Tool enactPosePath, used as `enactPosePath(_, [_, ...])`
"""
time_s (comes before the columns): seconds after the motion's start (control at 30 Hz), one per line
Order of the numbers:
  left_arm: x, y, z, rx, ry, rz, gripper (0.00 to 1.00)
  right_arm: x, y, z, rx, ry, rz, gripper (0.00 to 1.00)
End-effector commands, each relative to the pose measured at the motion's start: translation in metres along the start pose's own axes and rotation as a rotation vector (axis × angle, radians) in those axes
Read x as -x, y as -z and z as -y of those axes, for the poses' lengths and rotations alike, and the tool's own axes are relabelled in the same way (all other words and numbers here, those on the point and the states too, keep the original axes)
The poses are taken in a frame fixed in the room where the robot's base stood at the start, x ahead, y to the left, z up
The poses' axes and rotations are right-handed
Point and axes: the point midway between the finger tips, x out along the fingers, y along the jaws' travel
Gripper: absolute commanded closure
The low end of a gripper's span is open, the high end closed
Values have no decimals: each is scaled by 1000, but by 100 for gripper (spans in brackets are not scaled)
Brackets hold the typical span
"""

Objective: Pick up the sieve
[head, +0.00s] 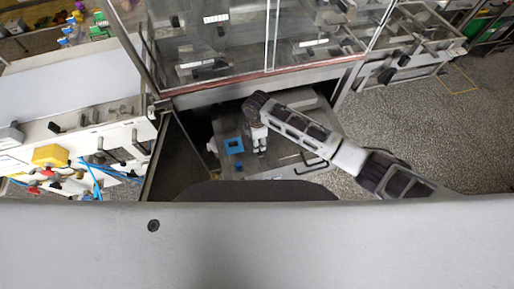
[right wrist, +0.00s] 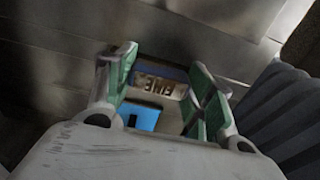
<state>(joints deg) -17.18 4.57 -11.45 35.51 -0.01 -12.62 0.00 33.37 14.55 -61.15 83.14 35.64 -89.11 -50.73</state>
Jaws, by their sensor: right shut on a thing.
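My right gripper (head: 260,148) reaches down over the metal surface inside the machine's open bay. In the right wrist view its green-padded fingers (right wrist: 160,95) are shut on the sieve (right wrist: 158,86), gripping a light plate with raised letters that read FINE. A blue part (right wrist: 142,117) with a dark slot shows just below that plate, between the fingers; I cannot tell whether it belongs to the sieve. In the head view the sieve cannot be made out clearly at the fingertips. My left gripper is not in view.
A blue square piece (head: 234,145) with a dark middle lies left of my right gripper, with a small blue piece (head: 238,166) nearby. A glass-fronted cabinet (head: 240,40) stands behind and above. A metal handle (head: 312,162) is on the right. Speckled floor (head: 440,125) lies beyond.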

Motion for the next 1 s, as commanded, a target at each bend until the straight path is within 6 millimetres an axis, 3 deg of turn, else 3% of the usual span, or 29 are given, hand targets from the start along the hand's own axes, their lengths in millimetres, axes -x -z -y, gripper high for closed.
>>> enactPosePath(0.47, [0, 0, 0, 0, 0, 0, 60, 14, 0, -1, 0, -2, -1, 68])
enactPosePath(0.67, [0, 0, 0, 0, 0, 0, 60, 40, 0, -2, 1, -4, -2, 68])
enactPosePath(1.0, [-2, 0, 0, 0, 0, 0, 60, 105, 0, -1, 1, -4, -1, 68])
